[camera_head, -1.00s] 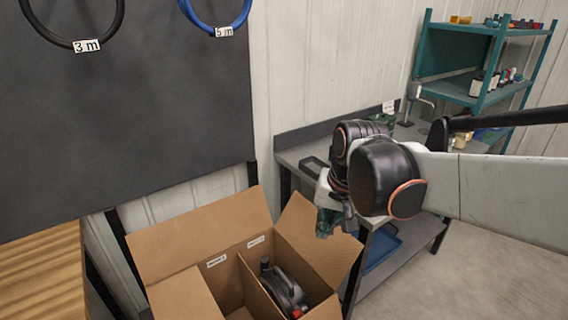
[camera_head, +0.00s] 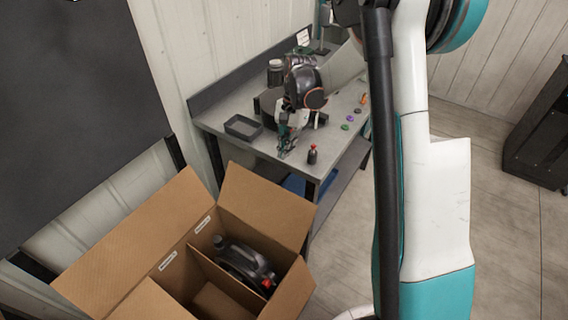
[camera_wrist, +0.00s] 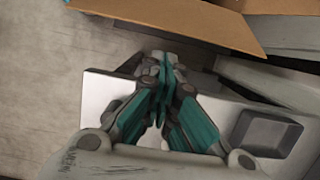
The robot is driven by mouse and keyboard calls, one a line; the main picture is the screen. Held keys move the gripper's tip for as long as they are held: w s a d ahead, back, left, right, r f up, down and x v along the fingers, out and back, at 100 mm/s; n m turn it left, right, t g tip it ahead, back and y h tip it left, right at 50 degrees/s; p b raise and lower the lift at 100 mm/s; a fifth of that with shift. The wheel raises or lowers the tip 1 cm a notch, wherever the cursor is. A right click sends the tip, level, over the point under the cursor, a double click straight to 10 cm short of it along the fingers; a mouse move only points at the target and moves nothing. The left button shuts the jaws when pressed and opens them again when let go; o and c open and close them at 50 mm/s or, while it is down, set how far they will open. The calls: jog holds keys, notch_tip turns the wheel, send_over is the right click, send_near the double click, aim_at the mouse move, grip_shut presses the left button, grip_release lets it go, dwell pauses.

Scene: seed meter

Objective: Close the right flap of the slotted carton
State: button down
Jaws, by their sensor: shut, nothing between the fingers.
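The slotted carton (camera_head: 225,283) is brown and open at the top, low in the head view. Its right flap (camera_head: 265,205) stands up and leans outward, toward the workbench. The left-hand long flap (camera_head: 135,245) is also up and spread outward. Inside is a black jug-like container (camera_head: 245,262) with a red part, beside a cardboard divider. My gripper (camera_head: 284,155) is shut and empty, beyond the right flap and apart from it, by the bench. In the wrist view my shut fingers (camera_wrist: 163,62) point toward a carton flap (camera_wrist: 190,22) at the top.
The grey workbench (camera_head: 225,118) behind the carton holds a dark tray (camera_head: 242,127), a small dark bottle with a red top (camera_head: 312,155) and small coloured pieces. The tray also shows in the wrist view (camera_wrist: 265,133).

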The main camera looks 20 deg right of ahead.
jog(key=b+x, duration=0.3)
jog(key=x, duration=0.7)
dwell(0.3)
